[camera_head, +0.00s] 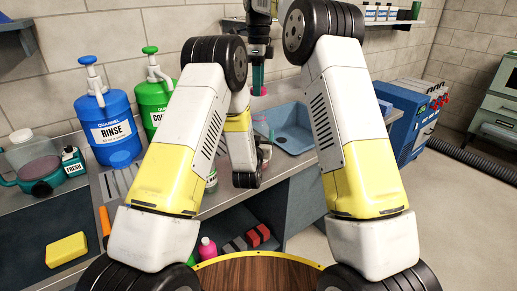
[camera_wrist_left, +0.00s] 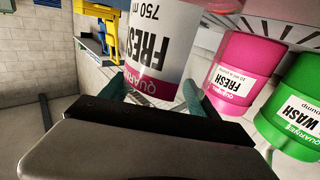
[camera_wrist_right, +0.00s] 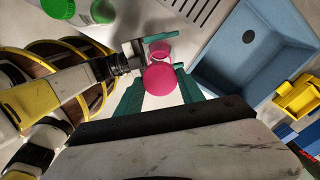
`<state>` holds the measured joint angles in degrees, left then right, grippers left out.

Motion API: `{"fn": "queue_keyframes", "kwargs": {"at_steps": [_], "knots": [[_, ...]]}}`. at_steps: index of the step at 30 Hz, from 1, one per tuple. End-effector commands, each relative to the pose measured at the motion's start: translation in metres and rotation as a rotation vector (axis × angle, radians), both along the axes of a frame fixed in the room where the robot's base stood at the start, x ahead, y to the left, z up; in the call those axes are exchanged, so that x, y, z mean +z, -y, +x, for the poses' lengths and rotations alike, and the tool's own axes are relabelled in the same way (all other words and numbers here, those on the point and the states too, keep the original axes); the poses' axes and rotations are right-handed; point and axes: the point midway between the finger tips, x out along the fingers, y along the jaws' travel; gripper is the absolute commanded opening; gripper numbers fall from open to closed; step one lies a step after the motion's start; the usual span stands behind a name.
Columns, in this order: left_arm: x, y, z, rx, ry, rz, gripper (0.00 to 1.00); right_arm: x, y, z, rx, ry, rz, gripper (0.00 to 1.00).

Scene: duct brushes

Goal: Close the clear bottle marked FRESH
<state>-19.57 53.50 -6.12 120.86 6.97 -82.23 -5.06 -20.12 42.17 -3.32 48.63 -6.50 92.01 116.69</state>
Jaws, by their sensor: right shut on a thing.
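The clear bottle marked FRESH (camera_wrist_left: 155,45), with a white label and a pink lower band, stands between the two teal fingers of my left gripper (camera_wrist_left: 155,92). The fingers lie against its two sides. In the right wrist view its pinkish open neck (camera_wrist_right: 160,49) shows just beyond the cap. My right gripper (camera_wrist_right: 158,88) is shut on a round pink cap (camera_wrist_right: 160,78). In the head view the right gripper (camera_head: 258,82) points down above the bottle, with the cap apart from the neck. The left gripper is partly hidden by my arm there.
A blue RINSE jug (camera_head: 108,125) and a green jug (camera_head: 152,100) stand on the counter. A pink FRESH jug (camera_wrist_left: 228,75) and a green WASH jug (camera_wrist_left: 290,110) show in the left wrist view. A blue sink (camera_head: 293,135) lies beside the bottle. A yellow sponge (camera_head: 66,249) lies at left.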

Motion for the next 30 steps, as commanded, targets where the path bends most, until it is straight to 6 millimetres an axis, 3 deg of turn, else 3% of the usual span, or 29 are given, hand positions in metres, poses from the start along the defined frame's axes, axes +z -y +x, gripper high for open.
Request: {"fn": "queue_keyframes", "kwargs": {"at_steps": [1, 8, 11, 21, 30], "knots": [[0.000, 0.000, 0.000, 0.000, 0.000, 0.000, 0.44, 0.000, 0.000, 0.000, 0.000, 0.000, 0.000, 0.08], [0.000, 0.000, 0.000, 0.000, 0.000, 0.000, 0.00, 0.000, 0.000, 0.000, 0.000, 0.000, 0.000, 0.08], [0.000, 0.000, 0.000, 0.000, 0.000, 0.000, 0.00, -0.002, 0.000, 0.000, 0.000, 0.000, 0.000, 0.08], [0.000, 0.000, 0.000, 0.000, 0.000, 0.000, 0.00, -0.046, 0.000, -0.001, 0.000, -0.001, -0.003, 0.08], [0.000, 0.000, 0.000, 0.000, 0.000, 0.000, 0.00, -0.050, 0.000, 0.000, 0.000, 0.001, -0.001, 0.08]]}}
